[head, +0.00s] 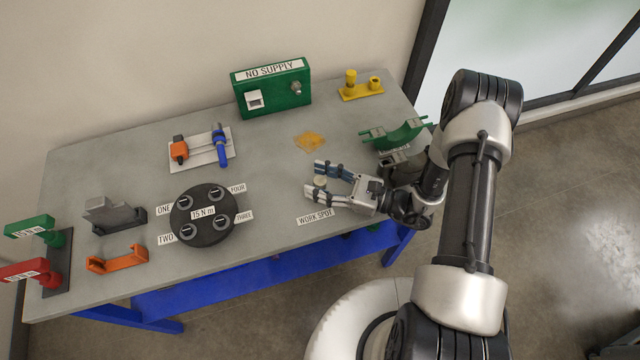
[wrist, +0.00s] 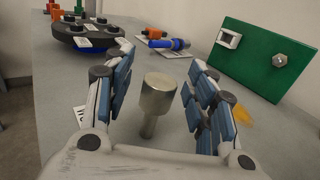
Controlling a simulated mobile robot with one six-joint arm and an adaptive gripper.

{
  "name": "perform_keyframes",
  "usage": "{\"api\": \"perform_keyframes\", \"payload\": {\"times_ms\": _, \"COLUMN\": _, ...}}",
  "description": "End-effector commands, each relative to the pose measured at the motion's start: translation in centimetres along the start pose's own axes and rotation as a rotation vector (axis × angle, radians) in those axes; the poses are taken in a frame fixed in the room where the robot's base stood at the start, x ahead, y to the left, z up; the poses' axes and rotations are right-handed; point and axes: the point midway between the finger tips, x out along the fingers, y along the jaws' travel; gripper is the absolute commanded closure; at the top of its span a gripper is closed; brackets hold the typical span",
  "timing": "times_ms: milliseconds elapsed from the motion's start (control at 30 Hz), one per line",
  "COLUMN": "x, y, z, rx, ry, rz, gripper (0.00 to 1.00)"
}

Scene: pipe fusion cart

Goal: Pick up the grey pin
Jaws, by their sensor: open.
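The grey pin (wrist: 158,98) stands upright on the table, with a wide round head on a thinner stem. In the wrist view it is between the two fingers of my gripper (wrist: 160,100), with a gap on each side. In the head view the pin's top (head: 320,181) shows between the fingertips of my gripper (head: 322,180), beside the WORK SPOT label. The gripper is open, low over the table, and its fingers do not appear to touch the pin.
A black disc (head: 203,230) with several sockets lies left of the gripper. A green NO SUPPLY box (head: 290,100) and a yellow holder (head: 362,91) stand at the back. A green cradle (head: 398,136) is behind my wrist. An orange patch (head: 310,141) lies on the table.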

Motion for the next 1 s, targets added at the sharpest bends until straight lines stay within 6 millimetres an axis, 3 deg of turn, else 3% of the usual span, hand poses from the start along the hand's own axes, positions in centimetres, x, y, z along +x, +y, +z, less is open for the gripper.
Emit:
{"api": "perform_keyframes", "payload": {"times_ms": 100, "x": -0.03, "y": 0.0, "z": 0.02, "rx": 0.0, "ry": 0.0, "rz": 0.0, "gripper": 0.5}}
{"api": "perform_keyframes", "payload": {"times_ms": 833, "x": -0.06, "y": 0.0, "z": 0.0, "rx": 0.0, "ry": 0.0, "rz": 0.0, "gripper": 0.99}}
{"api": "perform_keyframes", "payload": {"times_ms": 1000, "x": -0.06, "y": 0.0, "z": 0.01, "rx": 0.0, "ry": 0.0, "rz": 0.0, "gripper": 0.99}}
